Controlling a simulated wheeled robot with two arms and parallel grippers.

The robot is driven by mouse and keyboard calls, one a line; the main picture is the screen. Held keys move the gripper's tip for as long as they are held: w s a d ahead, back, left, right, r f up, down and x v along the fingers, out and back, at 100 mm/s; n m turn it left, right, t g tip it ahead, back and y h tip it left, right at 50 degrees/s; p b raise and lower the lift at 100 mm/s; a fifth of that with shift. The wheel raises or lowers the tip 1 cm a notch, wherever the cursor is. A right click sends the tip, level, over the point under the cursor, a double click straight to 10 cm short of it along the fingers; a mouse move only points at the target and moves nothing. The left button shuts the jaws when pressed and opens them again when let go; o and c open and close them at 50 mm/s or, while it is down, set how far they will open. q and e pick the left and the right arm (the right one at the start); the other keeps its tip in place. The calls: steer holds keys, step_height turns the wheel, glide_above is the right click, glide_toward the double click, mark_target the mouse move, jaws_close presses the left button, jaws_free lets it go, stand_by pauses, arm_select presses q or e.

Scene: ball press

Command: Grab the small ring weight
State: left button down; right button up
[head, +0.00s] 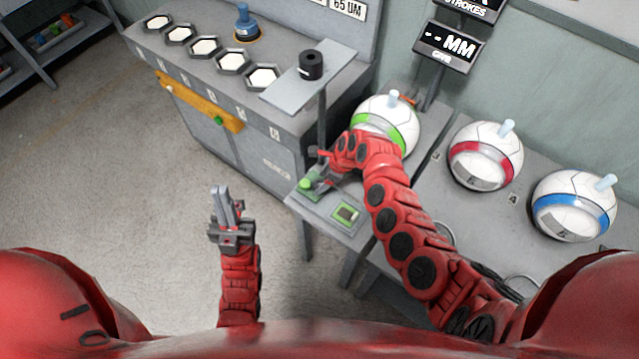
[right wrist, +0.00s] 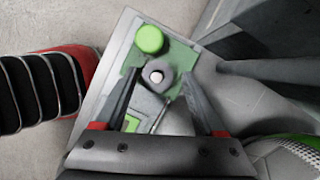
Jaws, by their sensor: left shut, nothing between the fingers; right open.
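A small dark grey ring-like piece with a pale centre (right wrist: 157,75) sits on a green pad in the right wrist view; it looks like the small ring weight. My right gripper (right wrist: 160,85) is open, with its fingers on either side of this piece; I cannot tell whether they touch it. In the head view my right gripper (head: 322,165) is over the small side shelf and hides the piece. A larger black ring (head: 311,65) stands on a raised grey plate. My left gripper (head: 221,192) is shut and empty, over the floor at the left.
A green round piece (right wrist: 149,39) stands close beside the grey piece. The raised plate (head: 290,95) and its post are just behind my right gripper. Banded balls (head: 485,155) sit along the right bench. A cabinet (head: 245,140) stands at the back left.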

steer(key=shift+a+f, duration=0.1)
steer(key=shift+f, duration=0.15)
jaws_close()
steer(key=shift+r, duration=0.2)
stand_by(0.4)
